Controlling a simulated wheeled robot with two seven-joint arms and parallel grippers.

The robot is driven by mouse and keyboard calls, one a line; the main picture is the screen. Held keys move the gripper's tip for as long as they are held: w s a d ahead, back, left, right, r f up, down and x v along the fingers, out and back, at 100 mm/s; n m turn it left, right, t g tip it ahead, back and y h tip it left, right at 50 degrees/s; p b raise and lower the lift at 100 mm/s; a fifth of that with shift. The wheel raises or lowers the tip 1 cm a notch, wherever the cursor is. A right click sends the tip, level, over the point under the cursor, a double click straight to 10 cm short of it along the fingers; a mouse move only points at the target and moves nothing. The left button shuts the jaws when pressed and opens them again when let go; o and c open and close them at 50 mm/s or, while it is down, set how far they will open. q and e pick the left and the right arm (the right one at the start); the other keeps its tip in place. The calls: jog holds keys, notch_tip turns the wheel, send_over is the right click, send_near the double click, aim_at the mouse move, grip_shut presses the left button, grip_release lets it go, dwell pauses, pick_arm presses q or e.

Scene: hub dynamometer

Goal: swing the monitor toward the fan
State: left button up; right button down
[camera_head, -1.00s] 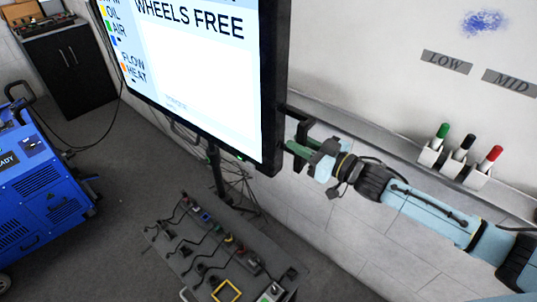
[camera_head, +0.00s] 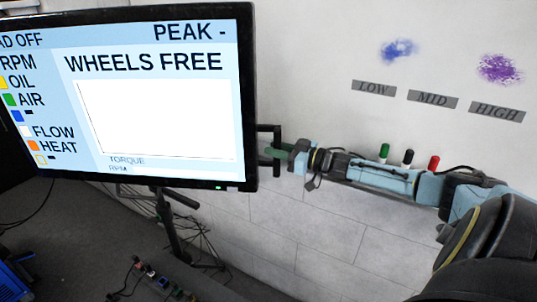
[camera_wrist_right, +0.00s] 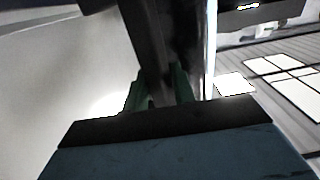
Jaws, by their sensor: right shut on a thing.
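The monitor (camera_head: 160,125) fills the left of the head view, its lit screen reading "WHEELS FREE". It stands on a dark post (camera_head: 172,225). A black bracket-shaped handle (camera_head: 269,128) sticks out from its right edge. My right gripper (camera_head: 273,153) reaches in from the right and is shut on this handle. In the wrist view the green fingers of this gripper (camera_wrist_right: 160,92) stand on either side of the dark handle bar (camera_wrist_right: 150,45). My left gripper is not in view. I see nothing that I can clearly tell is the fan.
A pale wall with LOW, MID and HIGH labels (camera_head: 432,99) stands behind my right arm. Green, black and red markers (camera_head: 408,158) stand along it, partly behind the arm. Cables (camera_head: 205,235) hang behind the post. A plug panel (camera_head: 150,275) and part of a blue machine (camera_head: 14,272) show at the bottom left.

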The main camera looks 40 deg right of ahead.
jog(key=shift+w+d+r, duration=0.15)
jog(key=shift+d+r, duration=0.15)
jog(key=shift+d, duration=0.15)
jog(key=c, duration=1.5)
grip_release()
jog(key=shift+o, duration=1.1)
jog(key=shift+w+d+f, duration=0.1)
jog(key=shift+f, duration=0.1)
jog(key=shift+f, duration=0.15)
jog(key=shift+s, duration=0.55)
jog(key=p+v, duration=0.3)
jog(key=v, duration=0.9)
jog(key=shift+s, duration=0.1)
